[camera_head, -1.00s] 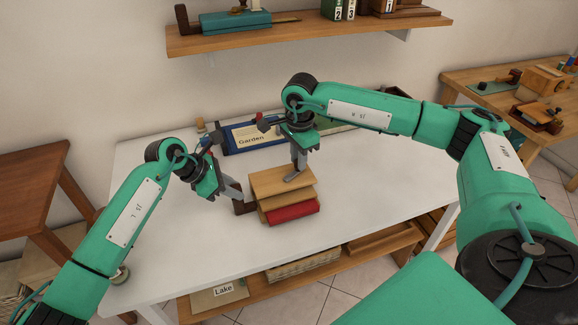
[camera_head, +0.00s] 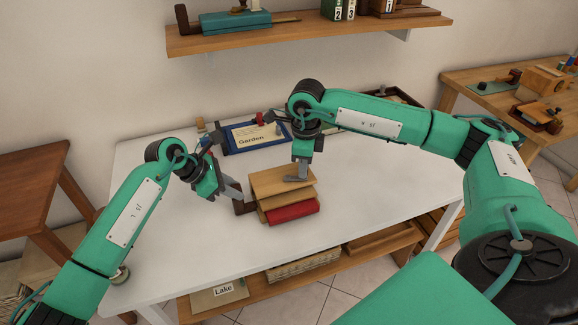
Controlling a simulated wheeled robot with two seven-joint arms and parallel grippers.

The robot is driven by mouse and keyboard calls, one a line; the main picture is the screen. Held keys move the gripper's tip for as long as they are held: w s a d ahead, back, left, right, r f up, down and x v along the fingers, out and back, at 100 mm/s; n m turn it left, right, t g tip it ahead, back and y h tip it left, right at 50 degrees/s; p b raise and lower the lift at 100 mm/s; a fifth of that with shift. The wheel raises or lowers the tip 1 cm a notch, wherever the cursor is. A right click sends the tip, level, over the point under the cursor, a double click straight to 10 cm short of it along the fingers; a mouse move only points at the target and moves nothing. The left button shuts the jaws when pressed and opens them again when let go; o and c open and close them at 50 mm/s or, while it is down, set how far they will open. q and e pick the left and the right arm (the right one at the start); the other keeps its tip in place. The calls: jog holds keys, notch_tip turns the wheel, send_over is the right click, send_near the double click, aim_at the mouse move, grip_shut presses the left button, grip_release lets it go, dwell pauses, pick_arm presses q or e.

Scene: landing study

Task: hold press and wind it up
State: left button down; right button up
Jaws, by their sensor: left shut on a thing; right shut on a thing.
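The press (camera_head: 283,183) is a small stack of light wooden boards on the white table, with a red block (camera_head: 291,212) at its lower front. A dark brown piece (camera_head: 244,208) sticks out at its left side. My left gripper (camera_head: 237,199) is shut on this brown piece. My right gripper (camera_head: 299,172) points down over the top board and is shut on a small grey winding part (camera_head: 295,179) there. The fingers hide much of that part, so its shape is unclear.
A blue tray (camera_head: 230,143) with a "Garden" card stands behind the press, and a dark tray (camera_head: 405,97) lies behind my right arm. The white table (camera_head: 175,235) is clear at the front left. A wooden shelf (camera_head: 290,38) hangs above.

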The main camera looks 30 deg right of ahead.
jog(key=shift+s+f, duration=0.1)
jog(key=shift+f, duration=0.1)
jog(key=shift+s+m, duration=0.1)
jog(key=shift+m, duration=0.2)
jog(key=o, duration=1)
jog(key=shift+r, duration=0.1)
notch_tip(320, 180, up, 12)
